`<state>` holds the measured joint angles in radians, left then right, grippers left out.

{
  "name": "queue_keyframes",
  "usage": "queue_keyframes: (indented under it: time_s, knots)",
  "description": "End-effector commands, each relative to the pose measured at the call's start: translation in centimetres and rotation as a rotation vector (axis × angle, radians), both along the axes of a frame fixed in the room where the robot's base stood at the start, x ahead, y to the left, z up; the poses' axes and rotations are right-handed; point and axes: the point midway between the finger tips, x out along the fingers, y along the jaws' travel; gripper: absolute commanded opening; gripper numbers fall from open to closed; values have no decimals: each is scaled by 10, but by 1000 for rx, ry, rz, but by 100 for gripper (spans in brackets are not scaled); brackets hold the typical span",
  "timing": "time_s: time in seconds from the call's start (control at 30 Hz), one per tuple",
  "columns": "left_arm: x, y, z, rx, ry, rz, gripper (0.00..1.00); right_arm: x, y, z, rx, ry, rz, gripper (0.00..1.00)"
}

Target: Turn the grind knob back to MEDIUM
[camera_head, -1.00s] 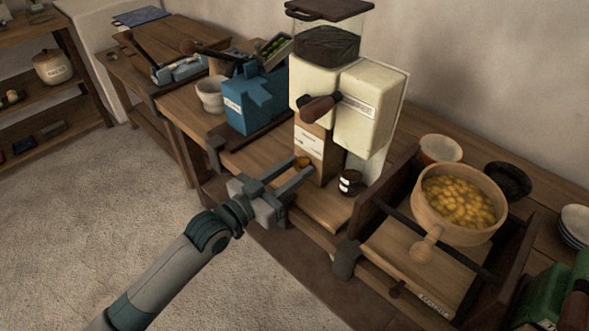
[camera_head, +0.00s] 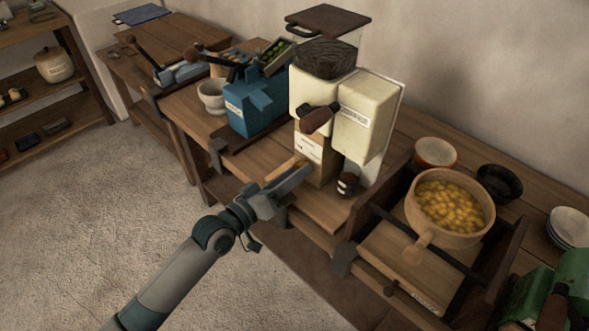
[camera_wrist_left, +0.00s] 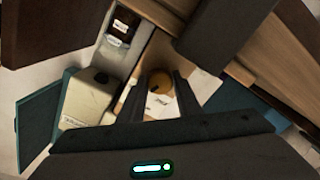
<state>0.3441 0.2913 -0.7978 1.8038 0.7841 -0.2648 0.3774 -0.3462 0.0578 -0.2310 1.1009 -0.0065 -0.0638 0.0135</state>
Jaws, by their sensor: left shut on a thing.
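The grind knob is a round brass-coloured knob (camera_wrist_left: 160,82) between my two fingers in the left wrist view. It sits low on the front of the cream grinder (camera_head: 368,112), against a pale label plate (camera_head: 309,147) whose writing is too small to read. In the head view the fingers mostly hide the knob. My left gripper (camera_head: 302,170) is shut on it, with its fingers rolled so that one lies above the other. The knob's pointer and setting cannot be read. My right gripper is not in view.
A brown crank handle (camera_head: 316,121) sticks out above the knob. A small dark jar (camera_head: 347,185) stands just right of the fingers. A blue machine (camera_head: 254,104) is to the left, and a pan of yellow pieces (camera_head: 449,206) is to the right.

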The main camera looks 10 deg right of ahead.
Motion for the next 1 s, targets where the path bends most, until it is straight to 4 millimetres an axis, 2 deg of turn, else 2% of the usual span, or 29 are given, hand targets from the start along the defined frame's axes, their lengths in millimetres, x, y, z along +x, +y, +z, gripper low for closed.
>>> queue_keyframes:
  time_s: [0.07,0.43,1.0]
  knots:
    - [0,0,1,-41,58,2,8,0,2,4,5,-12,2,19]
    - [0,-1,1,-179,247,0,8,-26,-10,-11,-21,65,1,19]
    - [0,0,0,-210,290,0,8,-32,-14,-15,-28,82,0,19]
